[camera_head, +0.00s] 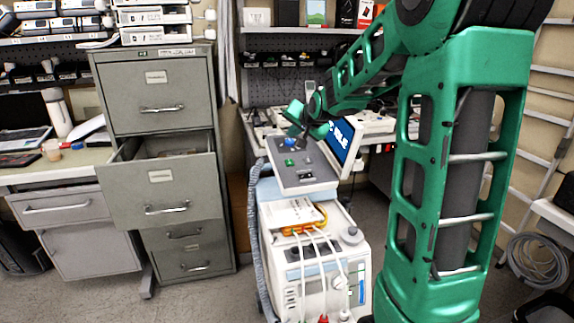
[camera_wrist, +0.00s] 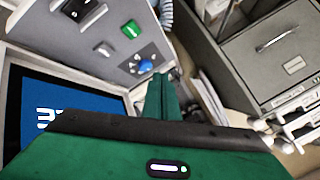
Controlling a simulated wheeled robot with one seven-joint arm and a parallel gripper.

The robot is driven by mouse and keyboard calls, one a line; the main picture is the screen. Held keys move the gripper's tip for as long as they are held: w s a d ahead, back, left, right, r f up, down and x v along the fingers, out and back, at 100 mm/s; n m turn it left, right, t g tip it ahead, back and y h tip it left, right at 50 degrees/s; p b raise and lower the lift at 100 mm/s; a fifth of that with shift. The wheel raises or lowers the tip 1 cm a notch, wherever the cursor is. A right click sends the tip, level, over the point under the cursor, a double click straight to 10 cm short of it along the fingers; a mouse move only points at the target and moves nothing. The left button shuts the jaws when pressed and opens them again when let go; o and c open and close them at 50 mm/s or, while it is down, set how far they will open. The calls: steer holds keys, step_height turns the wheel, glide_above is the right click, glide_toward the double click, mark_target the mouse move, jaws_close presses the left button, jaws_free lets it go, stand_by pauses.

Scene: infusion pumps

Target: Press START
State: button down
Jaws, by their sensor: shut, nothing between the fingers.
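The pump console's sloped grey panel (camera_head: 302,172) stands on a white cart and carries a green button (camera_head: 289,162) and a blue knob (camera_head: 287,144). Both also show in the wrist view, the green button (camera_wrist: 131,29) above the blue knob (camera_wrist: 145,66). I cannot read which control is START. A blue screen (camera_head: 342,138) with white letters, partly hidden by my arm, stands tilted at the panel's right. My gripper (camera_head: 297,128) is shut and empty near the panel's far end. In the wrist view its fingers (camera_wrist: 163,88) are together, below the blue knob; I cannot tell whether they touch anything.
A grey filing cabinet (camera_head: 160,95) stands left of the cart with one drawer (camera_head: 160,188) pulled out. A corrugated hose (camera_head: 255,220) hangs by the cart's left side. A bench with devices lies behind. Some floor is clear at the front left.

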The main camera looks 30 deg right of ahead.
glide_toward(286, 159)
steer(key=shift+w+d+f, duration=0.2)
steer(key=shift+w+f, duration=0.05)
steer(key=shift+w, duration=0.5)
steer(key=shift+w+d+f, duration=0.25)
steer(key=shift+w+f, duration=0.05)
steer(key=shift+w, duration=0.45)
steer(key=shift+w+d+f, duration=0.2)
steer(key=shift+w+f, duration=0.05)
steer(key=shift+w, duration=0.45)
steer(key=shift+f, duration=0.1)
stand_by(0.4)
steer(key=shift+f, duration=0.25)
steer(key=shift+f, duration=0.35)
stand_by(0.8)
steer(key=shift+r, duration=0.15)
steer(key=shift+s+r, duration=0.1)
steer(key=shift+r, duration=0.55)
steer(key=shift+s+a+r, duration=0.1)
steer(key=shift+s+r, duration=0.1)
steer(key=shift+r, duration=1)
steer(key=shift+s+r, duration=0.25)
steer(key=shift+r, duration=1)
steer(key=shift+s, duration=0.1)
